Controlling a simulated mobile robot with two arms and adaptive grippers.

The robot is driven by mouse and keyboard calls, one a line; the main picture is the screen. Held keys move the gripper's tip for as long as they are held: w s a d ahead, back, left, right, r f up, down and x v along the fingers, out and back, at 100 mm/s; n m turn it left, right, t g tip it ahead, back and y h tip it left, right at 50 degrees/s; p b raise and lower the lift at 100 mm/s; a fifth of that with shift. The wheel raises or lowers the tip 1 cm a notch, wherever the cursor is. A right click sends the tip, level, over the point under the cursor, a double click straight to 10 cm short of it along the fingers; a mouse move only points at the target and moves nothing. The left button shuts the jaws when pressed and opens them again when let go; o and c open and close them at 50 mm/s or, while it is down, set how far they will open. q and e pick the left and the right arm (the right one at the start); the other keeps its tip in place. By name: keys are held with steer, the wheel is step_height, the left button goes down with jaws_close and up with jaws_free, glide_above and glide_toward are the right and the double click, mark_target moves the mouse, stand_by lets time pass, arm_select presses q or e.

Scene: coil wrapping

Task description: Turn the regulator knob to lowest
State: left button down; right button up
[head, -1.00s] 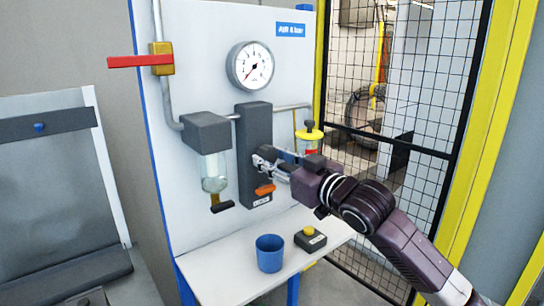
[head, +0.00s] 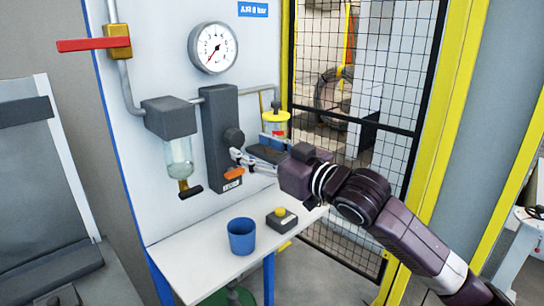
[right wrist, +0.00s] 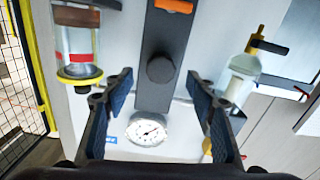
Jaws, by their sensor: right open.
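The regulator knob (head: 233,137) is a dark round knob on the front of a tall dark block (head: 215,150) fixed to the white panel. It also shows in the right wrist view (right wrist: 160,69), where the picture is upside down. My right gripper (head: 237,155) is open and empty, just in front of and slightly below the knob. In the right wrist view its two fingers (right wrist: 159,78) stand apart on either side of the knob, with clear gaps. The pressure gauge (head: 213,48) above has its red needle toward the lower left. My left gripper is not in view.
An orange lever (head: 234,173) sits low on the block. A glass bowl filter (head: 178,155) hangs left, and a yellow-topped cylinder (head: 274,120) is at the right. A blue cup (head: 242,236) and a button box (head: 281,217) stand on the shelf (head: 200,262) below.

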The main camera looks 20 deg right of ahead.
steer(key=v, duration=0.6)
steer(key=shift+s, duration=0.35)
stand_by(0.3)
